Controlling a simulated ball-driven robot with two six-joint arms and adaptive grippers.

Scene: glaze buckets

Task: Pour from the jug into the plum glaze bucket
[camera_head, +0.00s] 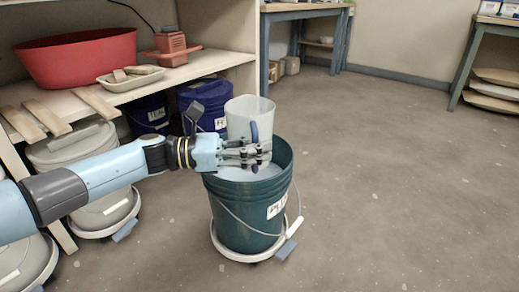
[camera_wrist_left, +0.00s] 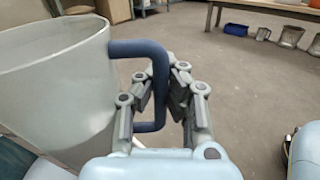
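The jug (camera_head: 248,115) is translucent white with a dark blue handle (camera_wrist_left: 160,80). It is held over the plum glaze bucket and looks close to upright. It also shows large at the left of the left wrist view (camera_wrist_left: 55,90). My left gripper (camera_head: 256,153) is shut on the handle, with fingers on both sides of it. The plum glaze bucket (camera_head: 232,213) is dark teal with a partly readable white label, a wire bail and pale contents. It stands on a round wheeled dolly (camera_head: 232,253). The gripper hides the jug's lower part. My right gripper is not in view.
A wooden shelf (camera_head: 160,86) on the left holds a red basin (camera_head: 80,60) and a tray (camera_head: 128,84). Blue buckets (camera_head: 204,93) and a pale lidded bucket (camera_head: 72,150) stand under it. The floor to the right is clear.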

